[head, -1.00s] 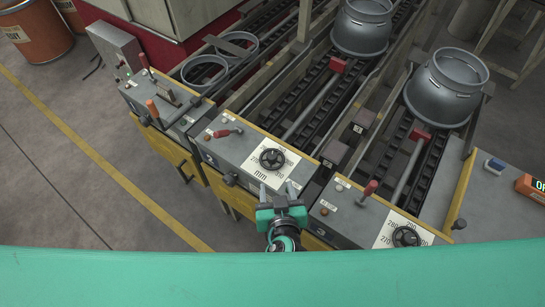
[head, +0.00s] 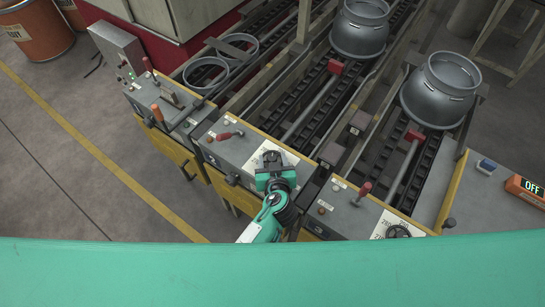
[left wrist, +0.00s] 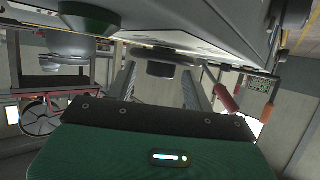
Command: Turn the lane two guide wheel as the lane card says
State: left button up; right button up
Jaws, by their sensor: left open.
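The dark guide wheel (head: 271,156) of the middle console sits on a white scale card (head: 254,163) and is largely covered by my gripper in the head view. My left gripper (head: 275,170) is open, its fingers at the wheel. In the left wrist view, the dark round wheel (left wrist: 160,67) shows between and beyond the two grey fingers, below the panel's underside-like edge. I cannot tell whether the fingers touch it. No lane card with a readable setting is legible. My right gripper is out of view.
An orange box (head: 525,188) reads OFF. Grey cylinders (head: 440,90) stand on the lanes behind. Floor at left is clear.

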pick_arm(q)
jog(key=shift+w+f, duration=0.1)
jog(key=shift+w, duration=0.1)
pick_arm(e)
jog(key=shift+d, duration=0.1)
pick_arm(q)
jog(key=c, duration=1)
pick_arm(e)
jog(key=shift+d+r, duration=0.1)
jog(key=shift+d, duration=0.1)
pick_arm(q)
jog(key=shift+a, duration=0.1)
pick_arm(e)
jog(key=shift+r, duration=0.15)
